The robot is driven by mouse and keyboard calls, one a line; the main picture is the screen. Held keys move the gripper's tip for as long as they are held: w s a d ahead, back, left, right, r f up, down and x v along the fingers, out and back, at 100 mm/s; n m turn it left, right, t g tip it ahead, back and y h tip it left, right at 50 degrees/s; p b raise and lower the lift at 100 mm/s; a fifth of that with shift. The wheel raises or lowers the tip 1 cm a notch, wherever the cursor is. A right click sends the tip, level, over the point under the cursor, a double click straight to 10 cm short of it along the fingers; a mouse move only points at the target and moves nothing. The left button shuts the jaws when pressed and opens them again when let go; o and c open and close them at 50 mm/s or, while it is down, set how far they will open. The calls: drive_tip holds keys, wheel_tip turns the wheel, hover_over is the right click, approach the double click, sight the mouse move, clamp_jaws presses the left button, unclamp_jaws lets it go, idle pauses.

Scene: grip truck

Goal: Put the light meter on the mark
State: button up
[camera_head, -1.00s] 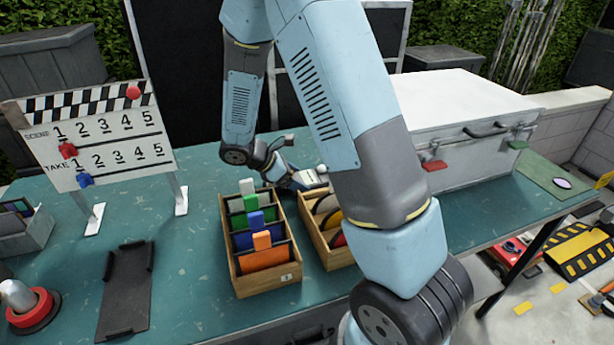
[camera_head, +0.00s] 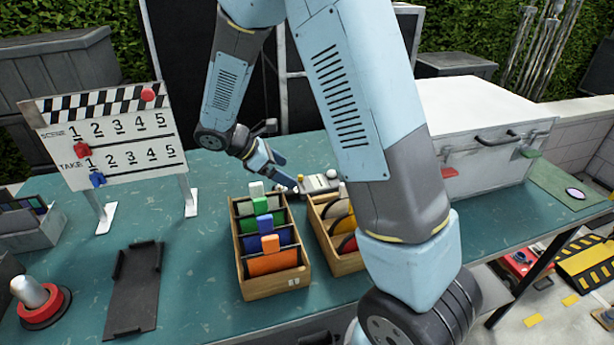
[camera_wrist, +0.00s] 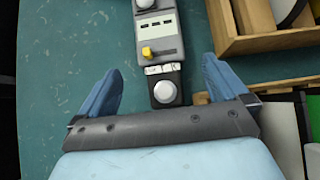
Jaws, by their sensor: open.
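The light meter (camera_head: 318,183) is a grey device with a white dome, lying on the teal table behind the two wooden boxes. In the wrist view the meter (camera_wrist: 160,38) shows a yellow knob, with the white dome on a dark end nearest me. My gripper (camera_head: 284,178) is low behind the boxes, beside the meter. In the wrist view my gripper (camera_wrist: 161,68) is open, its blue fingers apart on either side of the meter's domed end, with gaps on both sides. A green mat (camera_head: 552,181) with a pale, dark-rimmed oval (camera_head: 575,193), possibly the mark, lies at the table's right end.
A wooden box (camera_head: 277,289) of coloured cards and a second wooden box (camera_head: 342,267) stand in front. A silver case (camera_head: 490,158) stands between the meter and the green mat. A scene board (camera_head: 110,140) and black tray (camera_head: 135,290) are left.

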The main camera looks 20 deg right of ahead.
drive_tip(key=s+d+r+m+y, duration=0.2)
drive_tip(key=s+r+m, duration=0.25)
drive_tip(key=r, duration=0.25)
drive_tip(key=s+d+r+m+y, duration=0.2)
drive_tip(key=s+r+m, duration=0.25)
drive_tip(key=r, duration=0.35)
drive_tip(key=s+d+r+m+t+y, duration=0.2)
drive_tip(key=s+r+m+t+y, duration=0.45)
drive_tip(key=s, duration=0.65)
drive_tip(key=n+g+h, duration=0.6)
drive_tip(key=n+g, duration=0.1)
drive_tip(key=n, duration=0.9)
hover_over(309, 183)
drive_tip(key=a, duration=0.2)
drive_tip(key=shift+m+t, duration=0.25)
drive_tip(key=f, duration=2.2)
drive_tip(key=shift+s+f, duration=0.3)
drive_tip(key=shift+s, duration=0.05)
drive_tip(key=shift+w+a+x, duration=0.1)
drive_tip(key=shift+x, duration=1.2)
drive_tip(key=shift+w+a+x, duration=0.15)
drive_tip(key=shift+x, duration=1.15)
drive_tip(key=shift+f, duration=0.1)
